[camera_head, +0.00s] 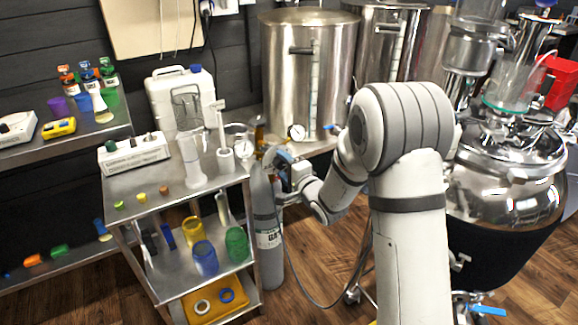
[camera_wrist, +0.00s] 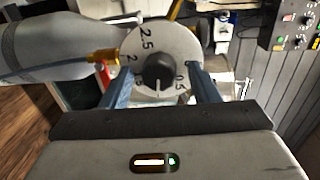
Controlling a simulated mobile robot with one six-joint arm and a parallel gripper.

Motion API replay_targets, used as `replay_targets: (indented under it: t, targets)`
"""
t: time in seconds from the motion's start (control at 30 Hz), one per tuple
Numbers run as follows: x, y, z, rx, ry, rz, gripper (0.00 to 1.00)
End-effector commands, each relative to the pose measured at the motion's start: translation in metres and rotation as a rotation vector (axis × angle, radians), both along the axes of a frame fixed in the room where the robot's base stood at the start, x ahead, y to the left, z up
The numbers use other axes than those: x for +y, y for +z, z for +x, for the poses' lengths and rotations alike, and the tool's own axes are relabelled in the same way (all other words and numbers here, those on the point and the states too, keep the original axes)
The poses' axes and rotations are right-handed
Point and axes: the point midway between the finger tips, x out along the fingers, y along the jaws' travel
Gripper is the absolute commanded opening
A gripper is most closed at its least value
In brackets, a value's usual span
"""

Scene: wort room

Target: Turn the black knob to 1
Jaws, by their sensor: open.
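The black knob (camera_wrist: 158,72) sits at the centre of a round white dial (camera_wrist: 176,38) in the wrist view. The marks 2.5, 2 and 0.5 can be read on the dial; the lower marks are small and partly hidden, and I cannot tell where the knob points. My gripper (camera_wrist: 160,78) is open, with one blue finger on each side of the knob and a gap to it on both sides. In the head view my gripper (camera_head: 286,166) is at the top of the grey gas cylinder (camera_head: 268,232), and the knob cannot be made out there.
A brass fitting (camera_wrist: 103,56) joins the dial to the grey cylinder in the wrist view. In the head view a metal cart (camera_head: 160,215) with glassware stands just left of the cylinder. A steel kettle (camera_head: 290,75) stands behind, and a large shiny vessel (camera_head: 505,190) stands right.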

Motion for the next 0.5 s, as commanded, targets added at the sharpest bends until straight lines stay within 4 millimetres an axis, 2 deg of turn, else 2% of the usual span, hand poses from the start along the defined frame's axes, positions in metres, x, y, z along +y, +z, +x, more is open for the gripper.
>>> replay_targets:
  t: [0.5]
  targets:
    - [-0.042, 0.006, -0.057, -0.001, -0.003, 0.0, 0.55]
